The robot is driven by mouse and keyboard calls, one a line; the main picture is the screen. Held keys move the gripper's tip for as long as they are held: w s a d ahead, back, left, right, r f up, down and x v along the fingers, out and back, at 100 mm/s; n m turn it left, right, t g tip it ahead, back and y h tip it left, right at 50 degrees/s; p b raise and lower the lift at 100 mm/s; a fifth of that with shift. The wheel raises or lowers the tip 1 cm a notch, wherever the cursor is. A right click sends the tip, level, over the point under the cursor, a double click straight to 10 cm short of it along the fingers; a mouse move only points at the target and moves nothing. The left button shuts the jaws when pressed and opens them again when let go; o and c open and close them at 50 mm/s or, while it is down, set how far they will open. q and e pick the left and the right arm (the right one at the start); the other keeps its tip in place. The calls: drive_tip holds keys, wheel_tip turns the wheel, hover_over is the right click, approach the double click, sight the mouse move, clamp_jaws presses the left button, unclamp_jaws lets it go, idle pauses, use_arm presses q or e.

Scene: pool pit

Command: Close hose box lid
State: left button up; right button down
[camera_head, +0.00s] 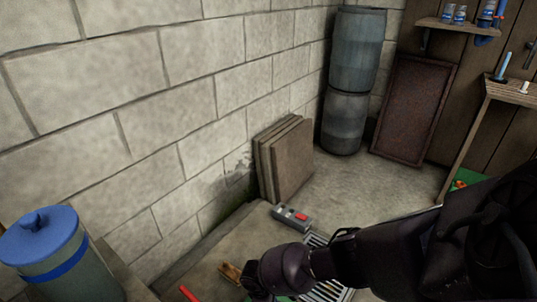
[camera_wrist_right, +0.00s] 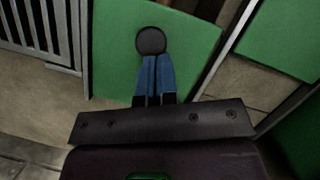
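In the right wrist view a flat green panel (camera_wrist_right: 196,45) lies below my right gripper, with a round black knob-like disc (camera_wrist_right: 151,41) over it. I cannot tell whether this panel is the hose box lid. The blue fingers of my right gripper (camera_wrist_right: 152,78) are together, with only a thin dark line between them. Their tips are at the disc's near edge; I cannot tell if they touch it. In the head view my dark right arm reaches in from the right and hides much of the floor area. My left gripper is in neither view.
A metal grate (camera_head: 327,290) lies beside my arm. A grey box with a red button (camera_head: 292,217) sits near the wall. Stacked slabs (camera_head: 286,160) lean on the block wall. A blue-lidded canister (camera_head: 44,237) stands at left, barrels (camera_head: 347,85) at the back.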

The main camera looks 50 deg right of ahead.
use_arm(q)
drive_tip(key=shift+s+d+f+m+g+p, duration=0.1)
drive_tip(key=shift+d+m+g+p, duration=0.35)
drive_tip(key=shift+p, duration=0.65)
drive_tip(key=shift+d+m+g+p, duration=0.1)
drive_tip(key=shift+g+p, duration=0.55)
drive_tip(key=shift+p, duration=0.45)
use_arm(e)
drive_tip(key=s+d, duration=0.1)
drive_tip(key=s, duration=1.1)
drive_tip(key=shift+s, duration=0.15)
drive_tip(key=shift+r, duration=0.1)
